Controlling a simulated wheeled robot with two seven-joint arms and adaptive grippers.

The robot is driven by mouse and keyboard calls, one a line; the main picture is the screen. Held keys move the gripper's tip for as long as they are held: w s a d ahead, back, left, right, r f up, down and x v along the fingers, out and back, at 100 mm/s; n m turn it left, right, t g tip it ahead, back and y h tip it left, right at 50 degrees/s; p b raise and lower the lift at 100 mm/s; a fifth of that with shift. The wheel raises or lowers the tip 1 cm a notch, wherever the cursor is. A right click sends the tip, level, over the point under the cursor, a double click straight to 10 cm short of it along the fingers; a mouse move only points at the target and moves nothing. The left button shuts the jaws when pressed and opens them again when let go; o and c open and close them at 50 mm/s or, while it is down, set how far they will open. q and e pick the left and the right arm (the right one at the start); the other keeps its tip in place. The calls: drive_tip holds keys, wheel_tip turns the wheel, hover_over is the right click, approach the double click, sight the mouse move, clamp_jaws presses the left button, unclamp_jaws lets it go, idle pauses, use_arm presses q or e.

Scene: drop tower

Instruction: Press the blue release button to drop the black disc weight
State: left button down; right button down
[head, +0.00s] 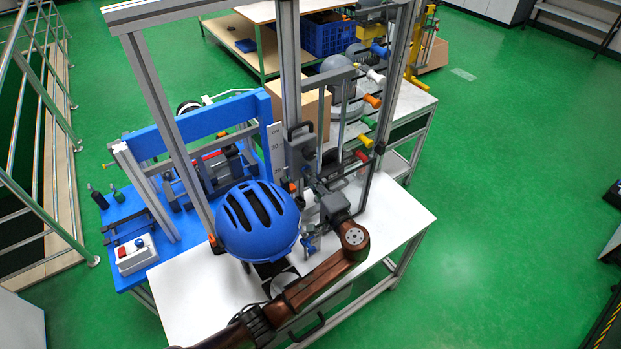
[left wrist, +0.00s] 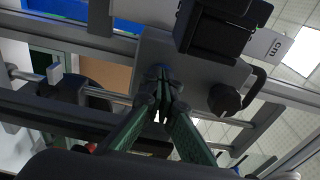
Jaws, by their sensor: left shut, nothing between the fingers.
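My left arm reaches up from the bottom in the head view, and its gripper (head: 313,183) is at the drop tower's carriage, above and right of the blue helmet. In the left wrist view the green-lined fingers (left wrist: 161,78) are shut and empty, with their tips close to a grey plate (left wrist: 195,62); I cannot tell whether they touch it. A small blue button (head: 139,242) shows beside a red one on a pale control box (head: 136,256) at the left, far from the gripper. I cannot clearly pick out the black disc weight. My right gripper is not in view.
Grey tower posts (head: 160,120) stand around the gripper. Coloured handles (head: 372,101) stick out to the right.

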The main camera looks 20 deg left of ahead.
use_arm(q)
drive_tip(key=p+v, duration=0.1)
drive_tip(key=v, duration=1.3)
drive_tip(key=shift+f, duration=0.1)
idle(0.3)
